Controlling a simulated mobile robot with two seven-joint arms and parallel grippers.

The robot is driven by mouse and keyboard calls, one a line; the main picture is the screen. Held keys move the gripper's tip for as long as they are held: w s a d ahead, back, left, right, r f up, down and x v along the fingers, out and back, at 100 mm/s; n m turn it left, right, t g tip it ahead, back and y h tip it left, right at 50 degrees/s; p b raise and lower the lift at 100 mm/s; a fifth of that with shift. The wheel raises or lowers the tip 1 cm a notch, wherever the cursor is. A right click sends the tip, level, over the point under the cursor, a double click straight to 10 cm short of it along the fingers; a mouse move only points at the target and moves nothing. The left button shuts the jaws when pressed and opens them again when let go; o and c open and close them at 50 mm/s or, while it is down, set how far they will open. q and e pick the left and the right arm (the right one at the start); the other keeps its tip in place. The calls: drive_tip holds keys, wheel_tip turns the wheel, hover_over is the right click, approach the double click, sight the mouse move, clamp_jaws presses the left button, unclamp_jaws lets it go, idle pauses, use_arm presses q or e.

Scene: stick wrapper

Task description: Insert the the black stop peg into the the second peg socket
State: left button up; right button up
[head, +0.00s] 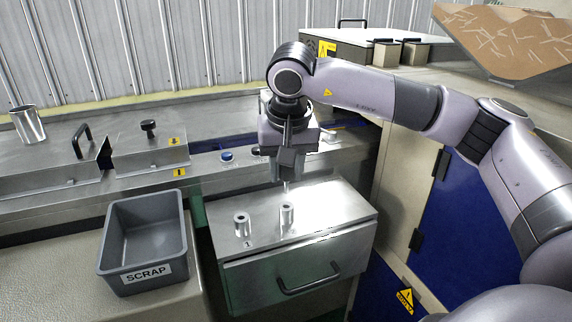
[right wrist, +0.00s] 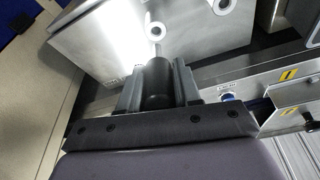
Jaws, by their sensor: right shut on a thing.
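My right gripper (head: 287,168) points down above the steel cabinet top and is shut on the black stop peg. In the right wrist view the peg's black rounded body (right wrist: 157,82) sits between the fingers (right wrist: 158,92). A thin metal shank (head: 286,186) shows below the gripper in the head view. Two short silver peg sockets stand on the cabinet: the first (head: 242,226), beside a "1" mark, and the second (head: 287,217) to its right. The peg is over the second socket; whether its tip touches it, I cannot tell. My left gripper is out of view.
The steel cabinet (head: 345,207) has a drawer handle. A grey SCRAP bin (head: 118,238) stands to the left. Behind are a steel bench with a black handle (head: 82,140), a knob (head: 149,128), a blue button (head: 227,155) and a metal cup (head: 27,124).

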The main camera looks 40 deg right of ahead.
sight(286, 191)
drive_tip(key=shift+f+b, duration=0.55)
drive_tip(key=shift+f, duration=0.45)
drive_tip(key=shift+f+b, duration=0.75)
drive_tip(key=shift+f, duration=0.3)
drive_tip(key=shift+f+b, duration=0.45)
drive_tip(key=shift+f, duration=0.2)
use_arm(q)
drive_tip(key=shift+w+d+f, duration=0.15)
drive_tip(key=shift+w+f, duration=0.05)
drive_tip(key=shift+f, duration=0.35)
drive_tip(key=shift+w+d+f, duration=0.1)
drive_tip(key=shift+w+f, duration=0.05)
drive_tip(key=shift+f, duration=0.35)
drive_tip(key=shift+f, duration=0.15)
use_arm(e)
drive_tip(key=shift+f, duration=0.3)
drive_tip(key=o, duration=1.1)
drive_tip(key=shift+r, duration=0.15)
